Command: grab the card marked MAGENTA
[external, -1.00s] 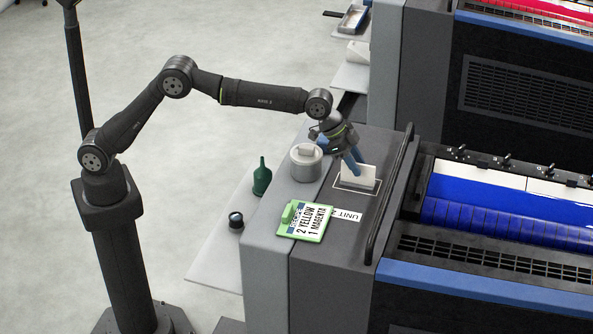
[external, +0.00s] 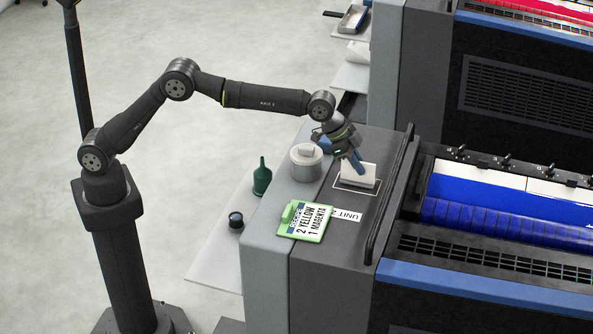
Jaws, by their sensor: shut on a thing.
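My gripper (external: 359,166) points down with blue fingers, shut on a white card (external: 366,174) at a small white holder or stack. The card stands in or against that white base inside a thin outlined square on the grey press top. No writing on the card can be read from here, so I cannot tell whether it is marked MAGENTA. The fingers hide part of it.
A green clipboard (external: 305,221) reading "2 YELLOW, 1 MAGENTA" lies nearer, beside a UNIT label (external: 348,215). A grey round container (external: 306,168) stands left of my gripper. A dark rail (external: 391,195) runs along the right. A green bottle (external: 262,178) stands on the side shelf.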

